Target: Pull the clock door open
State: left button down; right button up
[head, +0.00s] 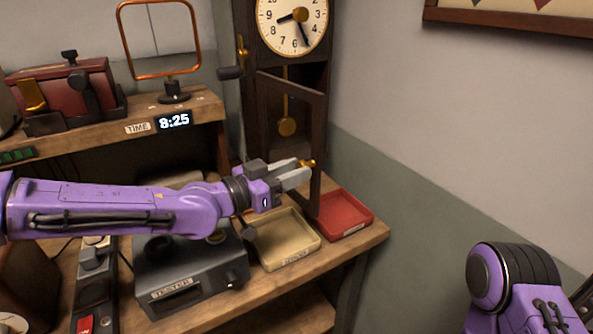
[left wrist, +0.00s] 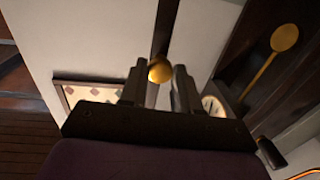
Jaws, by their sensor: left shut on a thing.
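The tall dark wooden clock (head: 240,25) stands at the back, its dial at the top. Its door (head: 317,125), a narrow dark frame, stands ajar, with its free edge swung out from the case. A brass pendulum (head: 287,126) shows through the opening. My left gripper (head: 303,170) is shut on the small brass door knob (head: 310,163) at the door's free edge. In the left wrist view the knob (left wrist: 160,69) sits between the two fingers, in front of the dark door strip (left wrist: 164,28). My right gripper is out of view.
A beige tray (head: 287,259) and a red tray (head: 357,232) lie on the workbench below the door. A grey tester box (head: 185,290) is under my left arm. A shelf at left holds a red device (head: 70,88) and a framed stand (head: 125,45). Open space lies right of the bench.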

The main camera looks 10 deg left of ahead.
pick_arm(q)
jog(key=c, duration=0.8)
grip_release()
jog(key=b+v, duration=0.1)
jog(key=v, duration=0.9)
jog(key=shift+s+a, duration=0.15)
jog(key=shift+a, duration=0.1)
